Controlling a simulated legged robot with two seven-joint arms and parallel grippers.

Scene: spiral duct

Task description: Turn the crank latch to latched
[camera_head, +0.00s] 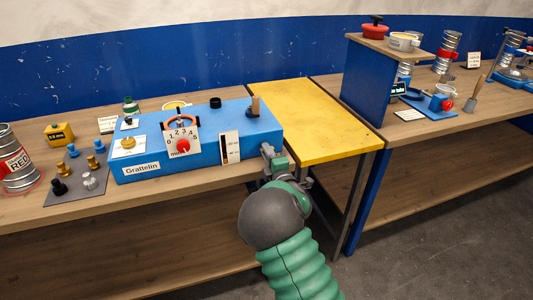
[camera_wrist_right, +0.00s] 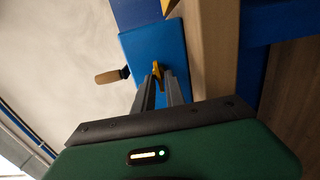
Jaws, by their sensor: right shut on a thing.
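The blue box (camera_head: 205,140) labelled "Grattelin" stands on the wooden bench. Its crank has a wooden handle (camera_head: 254,106) upright at the right end; the handle also shows in the right wrist view (camera_wrist_right: 107,77). A small yellow lever (camera_wrist_right: 157,70), apparently the crank latch, is on the box's blue end face (camera_wrist_right: 150,48) in the right wrist view. My right gripper (camera_head: 268,150) is at the box's right end, its fingers (camera_wrist_right: 160,88) shut on the yellow lever. The lever is hidden in the head view, and I cannot tell its setting. My left gripper is not in view.
A yellow table (camera_head: 315,125) stands right of the box, its top clear. Small knobs lie on a grey mat (camera_head: 78,188), left, near a "RED" spiral duct (camera_head: 17,162). A blue panel with a shelf (camera_head: 368,85) stands on the right bench.

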